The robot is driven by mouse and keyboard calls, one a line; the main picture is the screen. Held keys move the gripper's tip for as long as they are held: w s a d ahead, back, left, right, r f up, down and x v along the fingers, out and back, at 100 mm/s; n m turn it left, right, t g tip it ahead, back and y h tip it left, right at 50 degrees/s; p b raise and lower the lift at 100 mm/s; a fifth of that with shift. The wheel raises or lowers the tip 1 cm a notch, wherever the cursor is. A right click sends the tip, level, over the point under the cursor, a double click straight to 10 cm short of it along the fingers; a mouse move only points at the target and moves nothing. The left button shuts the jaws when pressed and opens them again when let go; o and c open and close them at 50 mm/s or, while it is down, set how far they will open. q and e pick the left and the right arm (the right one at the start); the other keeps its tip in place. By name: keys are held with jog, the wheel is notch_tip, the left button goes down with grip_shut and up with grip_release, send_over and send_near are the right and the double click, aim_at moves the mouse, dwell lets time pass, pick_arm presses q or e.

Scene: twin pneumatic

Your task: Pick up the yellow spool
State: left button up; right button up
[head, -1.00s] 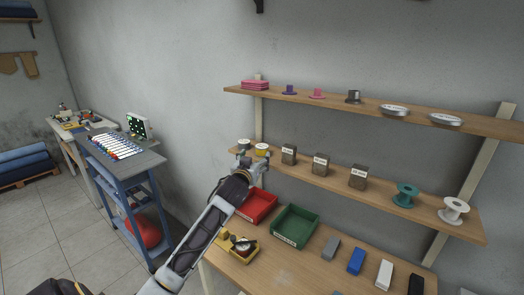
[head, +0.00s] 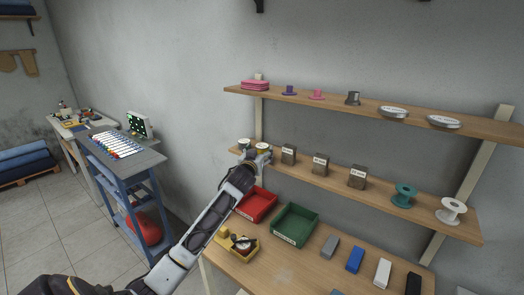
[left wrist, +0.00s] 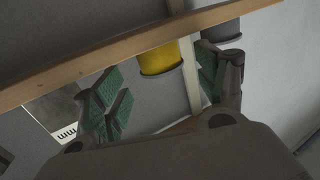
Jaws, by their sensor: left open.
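The yellow spool (head: 262,147) stands near the left end of the middle shelf, its lower part hidden by my left gripper (head: 256,156). In the left wrist view the yellow spool (left wrist: 160,60) shows ahead, between the lines of the two green-padded fingers. My left gripper (left wrist: 163,80) is open and holds nothing. I cannot tell whether its fingertips touch the spool. My right gripper is not in view.
A grey spool (left wrist: 220,32) stands close beside the yellow one, near one finger. The shelf's wooden edge (left wrist: 85,62) crosses the wrist view. Labelled boxes (head: 289,155) stand to the right on this shelf. A red bin (head: 258,204) and a green bin (head: 295,226) lie below.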

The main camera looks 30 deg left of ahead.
aim_at(260, 149)
pick_arm(q)
jog(key=shift+p+x, duration=0.7)
jog(key=shift+x, duration=0.65)
jog(key=shift+p+x, duration=0.35)
jog(key=shift+x, duration=0.9)
jog(key=shift+c, duration=0.2)
jog(key=c, duration=1.2)
